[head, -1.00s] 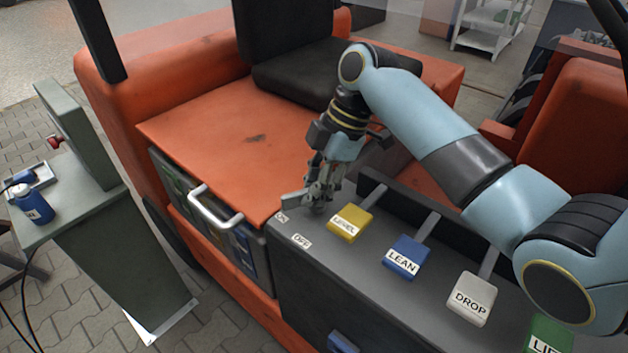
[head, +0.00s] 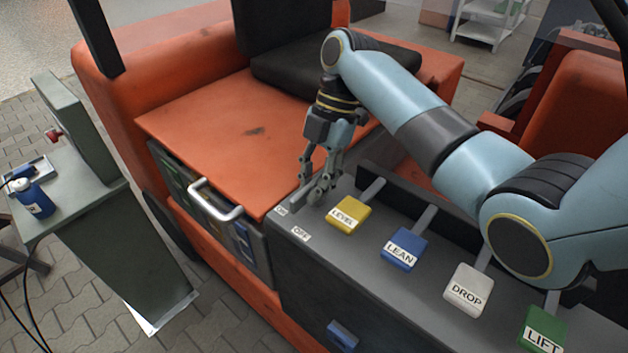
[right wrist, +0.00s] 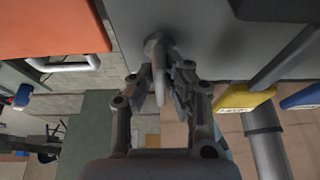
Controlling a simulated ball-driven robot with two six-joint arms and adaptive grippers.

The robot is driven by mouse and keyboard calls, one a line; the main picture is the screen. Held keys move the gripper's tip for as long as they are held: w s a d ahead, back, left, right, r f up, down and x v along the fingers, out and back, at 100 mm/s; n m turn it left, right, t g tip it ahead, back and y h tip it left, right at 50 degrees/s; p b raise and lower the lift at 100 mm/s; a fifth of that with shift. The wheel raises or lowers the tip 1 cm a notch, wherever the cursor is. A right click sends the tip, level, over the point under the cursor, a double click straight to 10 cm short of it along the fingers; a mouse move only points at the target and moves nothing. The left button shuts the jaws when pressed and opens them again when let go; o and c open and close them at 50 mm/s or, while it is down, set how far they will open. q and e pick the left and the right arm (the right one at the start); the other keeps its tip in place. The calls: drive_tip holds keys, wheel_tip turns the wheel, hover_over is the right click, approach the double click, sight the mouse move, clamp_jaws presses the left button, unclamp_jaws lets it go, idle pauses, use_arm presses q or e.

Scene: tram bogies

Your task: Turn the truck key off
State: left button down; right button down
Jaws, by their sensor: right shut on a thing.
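The truck key shows in the right wrist view as a grey knob with a bar (right wrist: 157,62), on the dark console face. My right gripper (right wrist: 158,90) is shut on its bar, one finger on each side. In the head view my right gripper (head: 316,196) reaches down to the console's far left corner. There its fingers mostly hide the key, so its exact angle is hard to tell. The ON label (head: 281,211) and the OFF label (head: 300,234) lie on the console top just left of the gripper. My left gripper is not in view.
Close right of the gripper is the yellow LEVEL lever (head: 348,214), then the blue LEAN (head: 403,249), grey DROP (head: 468,289) and green LIFT (head: 542,330) levers. An orange truck deck (head: 225,125) lies behind. A green stand (head: 90,215) is at the left.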

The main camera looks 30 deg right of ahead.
drive_tip(key=c, duration=1.4)
unclamp_jaws()
drive_tip(key=shift+o, duration=0.2)
drive_tip(key=v, duration=0.7)
drive_tip(key=shift+r, duration=0.25)
